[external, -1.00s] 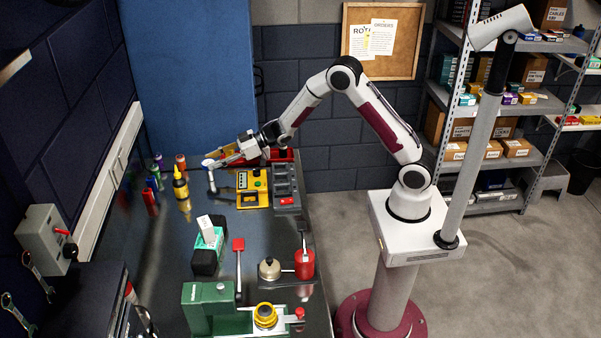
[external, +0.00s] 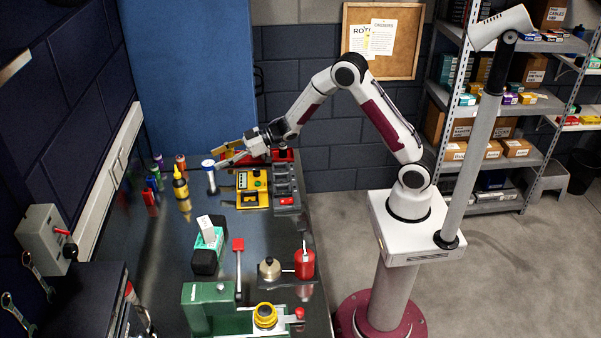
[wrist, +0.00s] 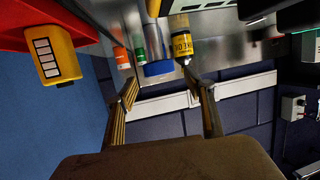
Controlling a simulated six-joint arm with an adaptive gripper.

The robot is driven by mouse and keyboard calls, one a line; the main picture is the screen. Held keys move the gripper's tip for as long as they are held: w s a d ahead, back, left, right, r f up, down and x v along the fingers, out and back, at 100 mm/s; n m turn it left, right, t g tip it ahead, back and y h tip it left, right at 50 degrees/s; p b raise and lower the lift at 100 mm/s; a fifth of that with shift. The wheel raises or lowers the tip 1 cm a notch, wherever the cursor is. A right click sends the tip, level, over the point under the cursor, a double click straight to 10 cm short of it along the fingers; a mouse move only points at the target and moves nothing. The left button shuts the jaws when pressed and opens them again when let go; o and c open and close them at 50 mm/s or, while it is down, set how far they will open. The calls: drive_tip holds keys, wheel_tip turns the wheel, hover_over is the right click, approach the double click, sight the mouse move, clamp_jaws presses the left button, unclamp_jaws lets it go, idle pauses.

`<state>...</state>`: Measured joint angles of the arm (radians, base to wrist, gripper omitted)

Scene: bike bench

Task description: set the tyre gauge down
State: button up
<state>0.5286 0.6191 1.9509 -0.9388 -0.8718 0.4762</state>
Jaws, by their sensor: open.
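What looks like the tyre gauge (external: 209,172) stands upright near the far end of the dark bench, with a pale round top edged in blue and a light stem. My gripper (external: 217,156) is open just to its right, with its two fingers spread wide. In the wrist view, a blue piece that appears to be the gauge's head (wrist: 158,69) lies just beyond and between the spread fingertips (wrist: 161,80). Nothing is held between the fingers. I cannot tell whether a fingertip still touches the gauge.
A yellow device (external: 251,187) and a grey tray (external: 286,188) lie to the right. A red case (external: 282,155) sits under my wrist. Bare bench lies below the gauge.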

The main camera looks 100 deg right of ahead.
drive_tip(key=v, duration=0.9)
drive_tip(key=shift+s+r, duration=0.2)
drive_tip(key=shift+s, duration=0.1)
drive_tip(key=shift+r, duration=0.1)
idle(0.4)
drive_tip(key=s+a+r+m+g+h, duration=0.2)
drive_tip(key=s+a+r+g+h, duration=0.3)
drive_tip(key=s+r, duration=0.55)
drive_tip(key=s+a+f+g+y, duration=0.1)
drive_tip(key=s+a+f+g, duration=0.1)
drive_tip(key=s+a, duration=0.6)
drive_tip(key=s+a+f+g+y, duration=0.1)
drive_tip(key=s+a, duration=0.7)
drive_tip(key=s, duration=0.8)
drive_tip(key=shift+f+g, duration=0.35)
drive_tip(key=shift+g, duration=0.05)
